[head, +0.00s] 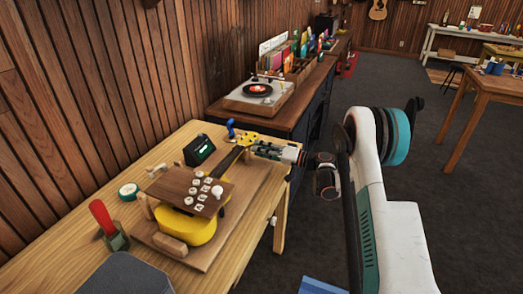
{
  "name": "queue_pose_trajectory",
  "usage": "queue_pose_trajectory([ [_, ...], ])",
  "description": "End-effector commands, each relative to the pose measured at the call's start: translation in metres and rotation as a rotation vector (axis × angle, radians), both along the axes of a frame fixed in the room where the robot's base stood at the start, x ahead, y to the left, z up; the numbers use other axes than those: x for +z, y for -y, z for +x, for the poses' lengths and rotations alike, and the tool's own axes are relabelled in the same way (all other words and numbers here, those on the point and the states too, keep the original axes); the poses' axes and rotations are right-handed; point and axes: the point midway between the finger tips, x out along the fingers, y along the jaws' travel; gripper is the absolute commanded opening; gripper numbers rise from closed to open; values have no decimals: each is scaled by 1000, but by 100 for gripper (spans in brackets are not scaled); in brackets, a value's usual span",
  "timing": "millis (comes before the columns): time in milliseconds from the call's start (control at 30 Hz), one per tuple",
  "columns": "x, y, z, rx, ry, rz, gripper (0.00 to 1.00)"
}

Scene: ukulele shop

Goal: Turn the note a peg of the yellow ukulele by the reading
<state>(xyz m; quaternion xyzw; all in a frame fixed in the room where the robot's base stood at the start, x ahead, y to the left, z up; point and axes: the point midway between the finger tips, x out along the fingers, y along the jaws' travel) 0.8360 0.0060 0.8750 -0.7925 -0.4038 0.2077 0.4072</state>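The yellow ukulele (187,229) lies on a wooden board on the workbench, its neck pointing away and to the right. Its yellow headstock (246,139) carries small pegs too small to tell apart. A dark tuner (199,150) with a small green display stands left of the neck; its reading is too small to make out. My gripper (257,149) reaches in from the right, with its fingertips right beside the headstock. I cannot tell whether they touch a peg or how far the fingers are apart. A brown panel with several white buttons (190,191) covers part of the ukulele's body.
The workbench (75,243) also holds a red-handled tool (103,217) in a stand, a green-and-white roll (129,191) and a blue item (231,129) near the headstock. A record player (259,93) stands on the dark cabinet behind. Open floor lies to the right.

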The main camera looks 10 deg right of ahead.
Motion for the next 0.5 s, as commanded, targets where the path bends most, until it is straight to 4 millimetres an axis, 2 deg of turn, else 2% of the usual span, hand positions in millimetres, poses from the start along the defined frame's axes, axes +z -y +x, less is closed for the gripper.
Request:
queue_pose_trajectory([
  [167, 0, 10, -7, -1, 0, 0, 28],
  [500, 0, 64, -45, -4, 0, 0, 28],
])
